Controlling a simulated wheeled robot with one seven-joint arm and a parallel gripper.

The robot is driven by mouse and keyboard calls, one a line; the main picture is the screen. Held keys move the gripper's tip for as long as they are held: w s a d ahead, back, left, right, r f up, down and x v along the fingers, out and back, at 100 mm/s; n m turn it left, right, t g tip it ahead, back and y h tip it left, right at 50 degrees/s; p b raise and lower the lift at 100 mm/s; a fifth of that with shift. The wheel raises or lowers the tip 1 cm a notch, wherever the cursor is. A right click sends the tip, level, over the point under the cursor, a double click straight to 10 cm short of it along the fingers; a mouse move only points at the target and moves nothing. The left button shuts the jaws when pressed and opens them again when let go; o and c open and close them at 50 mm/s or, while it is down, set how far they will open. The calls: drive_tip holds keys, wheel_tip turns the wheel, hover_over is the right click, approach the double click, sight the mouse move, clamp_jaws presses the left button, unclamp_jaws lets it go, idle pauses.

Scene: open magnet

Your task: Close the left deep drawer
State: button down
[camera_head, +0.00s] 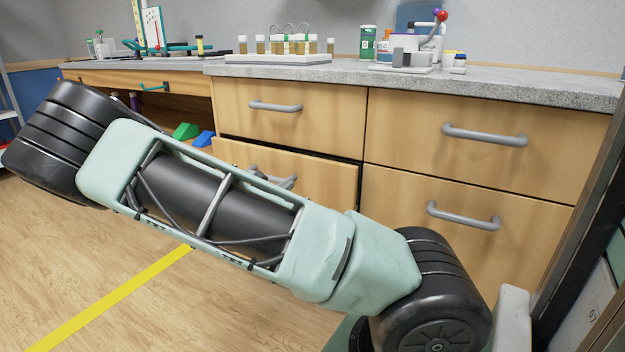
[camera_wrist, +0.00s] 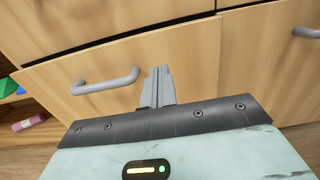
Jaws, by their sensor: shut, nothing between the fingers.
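The left deep drawer (camera_head: 335,183) is the lower left wooden drawer of the cabinet. It stands slightly out, with a dark gap along its top edge. My arm hides much of its front in the head view. In the wrist view its front (camera_wrist: 200,62) fills the middle, with its grey bar handle (camera_wrist: 105,83) at left. My gripper (camera_wrist: 159,72) is shut and empty, with its fingertips pointing at the drawer front just right of the handle. I cannot tell whether the fingertips touch the wood.
The upper left drawer (camera_head: 320,107) looks shut, as do the two right drawers (camera_head: 550,145). The grey countertop (camera_head: 500,83) holds a rack of vials (camera_head: 285,50) and small lab items. Open shelving with green and blue blocks lies left. The wooden floor at lower left is clear.

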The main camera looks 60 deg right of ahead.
sight(314, 165)
drive_tip(key=d+b, duration=0.1)
drive_tip(key=d, duration=0.3)
drive_tip(key=d+b, duration=0.2)
drive_tip(key=d, duration=0.2)
drive_tip(key=w+d+b, duration=0.1)
drive_tip(key=d+b, duration=0.1)
drive_tip(key=d, duration=0.1)
drive_tip(key=shift+d+f, duration=0.15)
drive_tip(key=shift+d, duration=0.65)
drive_tip(key=shift+w+d+r+p, duration=0.15)
drive_tip(key=shift+d+p, duration=0.4)
drive_tip(key=shift+d, duration=0.7)
drive_tip(key=shift+w+d+r+p, duration=0.1)
drive_tip(key=shift+d+p, duration=0.45)
drive_tip(key=shift+d, duration=0.7)
drive_tip(key=shift+r, duration=0.1)
